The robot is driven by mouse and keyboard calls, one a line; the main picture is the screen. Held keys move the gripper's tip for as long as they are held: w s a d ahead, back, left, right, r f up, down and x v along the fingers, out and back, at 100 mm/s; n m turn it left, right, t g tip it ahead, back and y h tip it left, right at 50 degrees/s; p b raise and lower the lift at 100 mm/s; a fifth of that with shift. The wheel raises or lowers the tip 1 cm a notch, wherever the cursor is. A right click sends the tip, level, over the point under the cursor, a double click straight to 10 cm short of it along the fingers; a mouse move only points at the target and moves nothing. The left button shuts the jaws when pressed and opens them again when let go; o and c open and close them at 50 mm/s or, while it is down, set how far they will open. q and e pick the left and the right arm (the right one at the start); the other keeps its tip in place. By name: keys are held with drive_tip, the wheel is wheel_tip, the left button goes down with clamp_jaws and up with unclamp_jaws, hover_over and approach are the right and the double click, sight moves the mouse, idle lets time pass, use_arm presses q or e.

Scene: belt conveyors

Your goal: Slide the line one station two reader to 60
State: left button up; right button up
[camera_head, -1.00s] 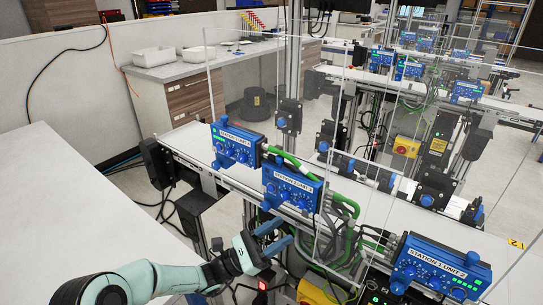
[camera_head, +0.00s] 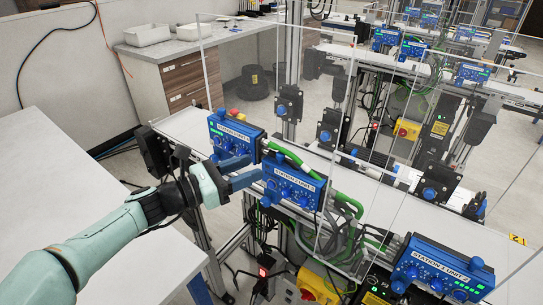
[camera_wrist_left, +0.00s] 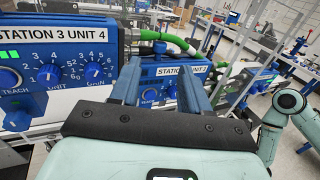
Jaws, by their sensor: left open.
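My left gripper (camera_head: 252,168) is open and empty. It is in front of the blue unit box whose label appears to read unit 3 (camera_head: 291,184); contact cannot be told. In the left wrist view, its two blue fingers (camera_wrist_left: 159,88) stand apart before that box (camera_wrist_left: 172,72). The unit 4 box (camera_head: 233,138) is left of it, and its dials and teach knob (camera_wrist_left: 60,70) show large in the wrist view. The unit 2 box (camera_head: 443,270) is at lower right. Black sensor heads with blue knobs (camera_head: 438,184) stand on the line; I cannot tell which is the station two reader.
Clear panels (camera_head: 350,90) stand along the near conveyor. Green cables (camera_head: 345,205) and a yellow box with a red button (camera_head: 318,287) are below the unit boxes. A white table (camera_head: 60,190) is at left. A counter with white trays (camera_head: 147,35) is behind.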

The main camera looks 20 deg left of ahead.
use_arm(q)
hover_over(272, 183)
drive_tip(key=shift+w+p, duration=0.1)
drive_tip(key=shift+p, duration=0.35)
clamp_jaws()
